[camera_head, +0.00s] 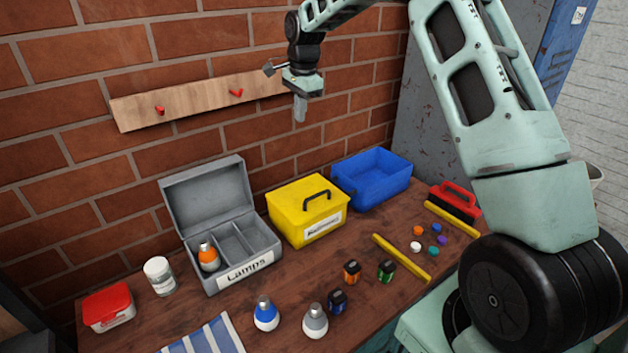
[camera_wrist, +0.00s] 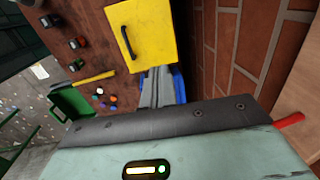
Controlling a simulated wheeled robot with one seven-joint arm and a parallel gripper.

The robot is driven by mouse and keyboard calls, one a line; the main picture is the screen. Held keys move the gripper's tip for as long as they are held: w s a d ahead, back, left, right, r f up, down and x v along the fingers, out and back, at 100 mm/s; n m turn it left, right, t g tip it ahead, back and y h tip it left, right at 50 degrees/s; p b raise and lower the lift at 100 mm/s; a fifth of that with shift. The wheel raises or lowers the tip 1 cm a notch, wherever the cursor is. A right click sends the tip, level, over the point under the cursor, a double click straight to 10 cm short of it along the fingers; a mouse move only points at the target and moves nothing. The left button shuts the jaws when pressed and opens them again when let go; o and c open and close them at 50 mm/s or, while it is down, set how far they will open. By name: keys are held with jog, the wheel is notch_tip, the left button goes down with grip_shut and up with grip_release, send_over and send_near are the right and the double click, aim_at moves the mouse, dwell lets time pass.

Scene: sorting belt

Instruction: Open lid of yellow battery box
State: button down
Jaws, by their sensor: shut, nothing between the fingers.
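The yellow battery box (camera_head: 287,222) stands on the wooden table against the brick wall, with its lid (camera_head: 306,196) closed. A black handle (camera_head: 317,201) sits on the lid, and a white label (camera_head: 322,226) is on the front. In the wrist view the yellow lid (camera_wrist: 153,30) is seen from above with its black handle (camera_wrist: 128,42). My gripper (camera_head: 300,108) is shut and empty, pointing down in the air above the box and apart from it. Its fingers (camera_wrist: 157,92) show just below the lid in the wrist view.
An open grey lamp box (camera_head: 207,278) is left of the yellow box. A blue bin (camera_head: 345,177) is close on its right. Several batteries (camera_head: 352,271), bulbs (camera_head: 315,322) and a yellow bar (camera_head: 402,259) lie in front. A peg board (camera_head: 196,101) hangs behind.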

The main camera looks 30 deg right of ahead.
jog(key=s+f+t+y+b, duration=0.1)
jog(key=s+f, duration=0.2)
jog(key=f, duration=0.5)
jog(key=s+f+t+b, duration=0.1)
jog(key=s+f, duration=0.2)
jog(key=f, duration=0.5)
jog(key=m+t+y, duration=0.1)
jog(key=m+y, duration=0.1)
send_over(306, 223)
jog(key=s+d, duration=0.2)
jog(key=f, duration=0.3)
jog(key=f+b, duration=0.1)
jog(key=f, duration=0.3)
jog(key=shift+s+a+f, duration=0.15)
jog(key=shift+s+f, duration=0.05)
jog(key=shift+f, duration=0.05)
jog(key=s+d+r+m+t+h+b, duration=0.2)
jog(key=s+d+m+t, duration=0.4)
jog(key=m+t, duration=0.7)
jog(key=w+f+m+g+p, duration=0.2)
jog(key=w+f+m+g, duration=0.1)
jog(key=w, duration=0.5)
jog(key=shift+w+f, duration=0.25)
jog(key=shift+w, duration=0.1)
jog(key=shift+a+r, duration=0.1)
